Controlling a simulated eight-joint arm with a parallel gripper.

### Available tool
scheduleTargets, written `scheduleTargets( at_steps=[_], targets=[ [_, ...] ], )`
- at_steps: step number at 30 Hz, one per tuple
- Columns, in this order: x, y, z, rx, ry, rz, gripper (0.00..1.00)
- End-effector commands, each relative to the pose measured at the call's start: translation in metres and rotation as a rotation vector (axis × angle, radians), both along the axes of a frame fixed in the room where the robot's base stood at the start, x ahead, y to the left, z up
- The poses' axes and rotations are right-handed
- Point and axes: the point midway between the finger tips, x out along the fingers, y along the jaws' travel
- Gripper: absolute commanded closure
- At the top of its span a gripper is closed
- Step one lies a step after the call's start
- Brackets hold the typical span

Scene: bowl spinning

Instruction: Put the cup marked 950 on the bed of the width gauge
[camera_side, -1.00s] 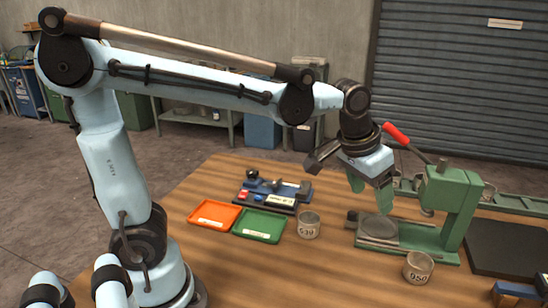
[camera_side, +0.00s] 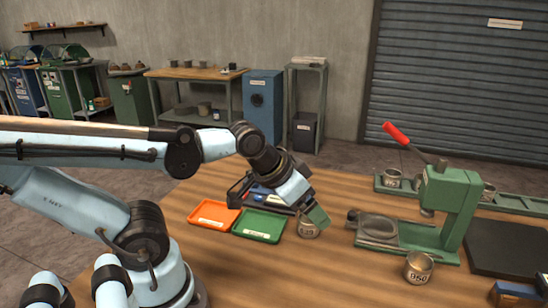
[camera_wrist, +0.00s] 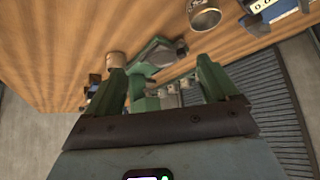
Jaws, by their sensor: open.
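The cup marked 950 (camera_side: 418,267) stands upright on the table, in front of the green press; a small tan cup (camera_wrist: 115,60) in the wrist view is probably it. A blue fixture (camera_side: 262,192), probably the width gauge, stands behind the trays, partly hidden by my gripper. Part of a blue device (camera_wrist: 268,12) also shows at the wrist view's top right. My gripper (camera_side: 313,212) is open and empty, tilted down over another cup (camera_side: 307,230) whose number is partly covered. The wrist view shows its green fingers (camera_wrist: 164,78) apart with nothing held between them.
An orange tray (camera_side: 214,215) and a green tray (camera_side: 258,225) lie left of the nearer cup. The green press (camera_side: 455,210) with its raised red-tipped lever stands right of centre. A dark mat (camera_side: 508,250) lies at right. A green rail (camera_side: 512,203) runs behind.

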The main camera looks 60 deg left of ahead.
Motion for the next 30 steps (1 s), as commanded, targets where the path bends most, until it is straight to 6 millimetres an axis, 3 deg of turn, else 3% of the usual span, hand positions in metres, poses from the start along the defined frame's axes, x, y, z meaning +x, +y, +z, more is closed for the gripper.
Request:
scheduleTargets(
  at_steps=[8,19,30],
  targets=[
    [0.013,-0.007,0.011,-0.01,0.035,-0.006,0.13],
    [0.084,-0.048,0.039,-0.034,0.215,-0.018,0.13],
    [0.155,-0.106,0.021,-0.024,0.398,-0.013,0.13]
  ],
)
